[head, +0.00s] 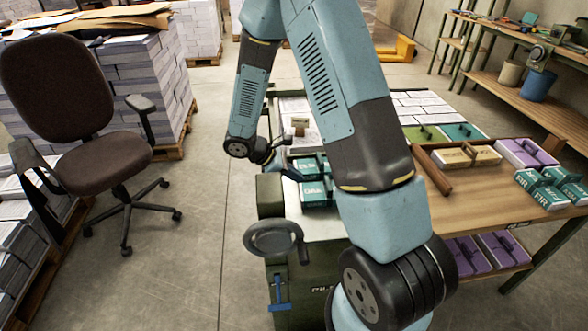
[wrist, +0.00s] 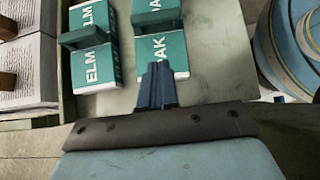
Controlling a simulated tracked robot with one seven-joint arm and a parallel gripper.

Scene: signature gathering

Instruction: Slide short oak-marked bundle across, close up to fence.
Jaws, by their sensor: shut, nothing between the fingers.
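The teal-and-white OAK bundle (head: 317,194) lies on the pale metal bed beside the similar ELM bundle (head: 304,167). In the wrist view the OAK bundle (wrist: 172,58) is right of the ELM bundle (wrist: 95,67), with a narrow gap between them. Each has a dark teal raised bar across it. My gripper (wrist: 158,72) is shut and empty, its blue fingers at the near end of the OAK bundle, hiding its first letter. I cannot tell whether they touch it. A greenish strip (wrist: 67,82) runs left of the ELM bundle; I cannot tell if it is the fence.
Paper stacks (wrist: 28,72) lie beyond that strip. A handwheel (head: 274,238) sits at the near front. Right, a wooden table (head: 480,195) holds a tan bundle (head: 465,155), a purple bundle (head: 525,153) and teal FIR bundles (head: 548,196). The bed right of OAK looks bare (wrist: 215,60).

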